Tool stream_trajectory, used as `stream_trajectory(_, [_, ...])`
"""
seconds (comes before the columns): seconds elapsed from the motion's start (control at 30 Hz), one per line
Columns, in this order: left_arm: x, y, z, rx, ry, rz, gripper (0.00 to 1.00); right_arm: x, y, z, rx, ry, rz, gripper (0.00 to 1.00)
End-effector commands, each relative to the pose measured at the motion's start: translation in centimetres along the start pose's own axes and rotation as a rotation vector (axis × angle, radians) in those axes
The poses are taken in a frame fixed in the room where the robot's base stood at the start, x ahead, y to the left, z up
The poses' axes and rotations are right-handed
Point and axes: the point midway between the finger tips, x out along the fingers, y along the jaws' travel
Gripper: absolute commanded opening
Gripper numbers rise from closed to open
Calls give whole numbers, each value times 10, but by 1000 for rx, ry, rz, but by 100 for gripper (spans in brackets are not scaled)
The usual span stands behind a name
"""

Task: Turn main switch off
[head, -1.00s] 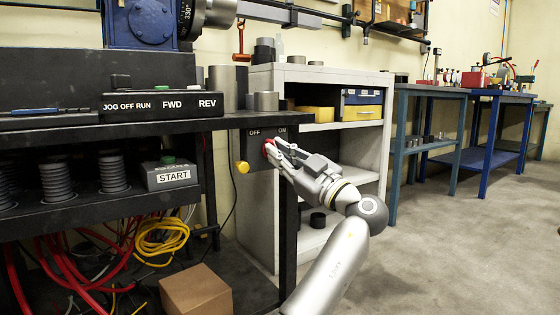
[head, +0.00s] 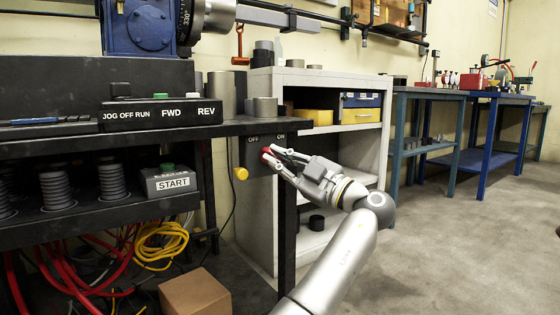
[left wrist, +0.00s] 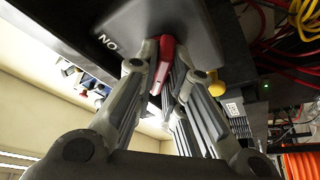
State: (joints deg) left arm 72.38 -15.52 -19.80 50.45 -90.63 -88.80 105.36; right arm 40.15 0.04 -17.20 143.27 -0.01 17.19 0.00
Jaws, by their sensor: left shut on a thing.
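The main switch is a dark box (head: 255,163) marked OFF and ON under the right end of the black bench, with a red handle (head: 267,153). My left gripper (head: 273,160) is at the front of the box, its fingers on the red handle. In the left wrist view the red handle (left wrist: 163,62) sits between the two fingers of the left gripper (left wrist: 168,72), which is shut on it, and the box (left wrist: 175,25) with its ON label is just beyond. The OFF label is out of that view. My right gripper is not in view.
A yellow knob (head: 242,174) is just left of the switch box. A START box (head: 168,180) stands on the bench's lower shelf. A grey shelf unit (head: 330,76) stands behind my left arm. The floor at right is clear.

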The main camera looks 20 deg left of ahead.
Motion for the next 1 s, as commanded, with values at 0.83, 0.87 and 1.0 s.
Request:
stream_trajectory(0.83, [-33, 0, 1, 0, -3, 2, 32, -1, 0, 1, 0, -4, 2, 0])
stream_trajectory(0.87, [-39, 0, 1, 0, -3, 1, 32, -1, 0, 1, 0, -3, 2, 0])
stream_trajectory(1.0, [-60, 0, 1, 0, -3, 1, 32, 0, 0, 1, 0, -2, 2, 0])
